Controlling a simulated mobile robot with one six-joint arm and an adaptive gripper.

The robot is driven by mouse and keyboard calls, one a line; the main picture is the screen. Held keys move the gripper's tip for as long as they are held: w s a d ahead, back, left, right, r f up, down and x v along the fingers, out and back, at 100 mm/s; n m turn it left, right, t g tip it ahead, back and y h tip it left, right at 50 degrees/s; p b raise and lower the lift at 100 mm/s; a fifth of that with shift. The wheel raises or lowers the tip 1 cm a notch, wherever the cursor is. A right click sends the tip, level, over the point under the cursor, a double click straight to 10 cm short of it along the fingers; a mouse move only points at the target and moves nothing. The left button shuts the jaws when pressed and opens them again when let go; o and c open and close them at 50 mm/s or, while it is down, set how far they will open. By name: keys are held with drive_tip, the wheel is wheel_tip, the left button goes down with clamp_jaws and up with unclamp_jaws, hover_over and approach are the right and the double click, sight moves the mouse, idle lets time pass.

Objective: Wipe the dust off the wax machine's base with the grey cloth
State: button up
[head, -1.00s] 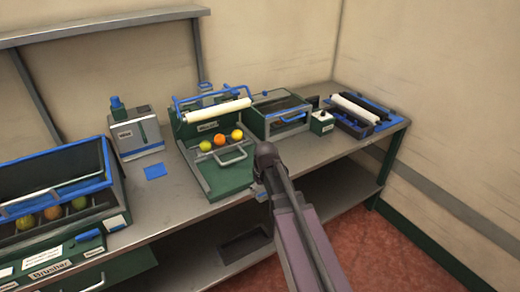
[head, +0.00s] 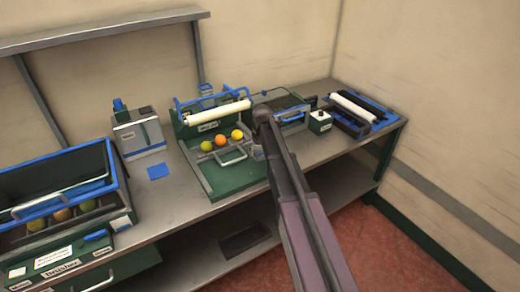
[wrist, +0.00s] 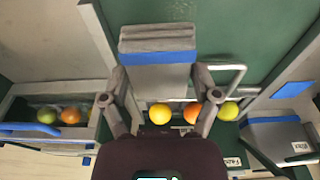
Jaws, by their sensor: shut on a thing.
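The wax machine has a green base (head: 232,181), a white roller (head: 217,115) and a front handle. Three fruits, green-yellow, orange and yellow, rest in a row on it. In the wrist view its green base (wrist: 232,35) lies under and beyond my gripper. My gripper (wrist: 160,88) is shut on the grey cloth (wrist: 155,76), a folded grey piece with a blue band. In the head view my arm comes from the lower right and ends at the machine's right side, where the cloth is mostly hidden. I cannot make out dust, or whether the cloth touches the base.
A machine with a blue-edged box (head: 122,200) and fruits stands at the left. A grey unit (head: 137,132) and a blue patch (head: 158,171) are between. The table's front strip is clear.

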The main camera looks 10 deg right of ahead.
sight(258, 169)
drive_tip(key=shift+f, duration=0.1)
wheel_tip(258, 169, down, 8)
drive_tip(key=b, duration=0.7)
drive_tip(key=shift+b, duration=0.4)
drive_tip(key=shift+s+a+r, duration=0.1)
drive_tip(key=shift+a+r, duration=0.15)
drive_tip(key=shift+r, duration=0.05)
drive_tip(key=shift+s+a+r, duration=0.1)
drive_tip(key=shift+s+a, duration=0.2)
drive_tip(key=shift+a, duration=0.4)
drive_tip(key=shift+s+a, duration=0.2)
drive_tip(key=shift+a, duration=0.7)
drive_tip(key=shift+w+d, duration=0.3)
drive_tip(key=shift+d, duration=0.6)
drive_tip(key=shift+w+d, duration=0.25)
drive_tip(key=shift+d, duration=0.65)
wheel_tip(258, 169, up, 4)
drive_tip(key=p, duration=0.4)
drive_tip(key=shift+d, duration=0.15)
wheel_tip(258, 169, up, 3)
drive_tip(key=p, duration=0.4)
drive_tip(key=shift+r, duration=0.2)
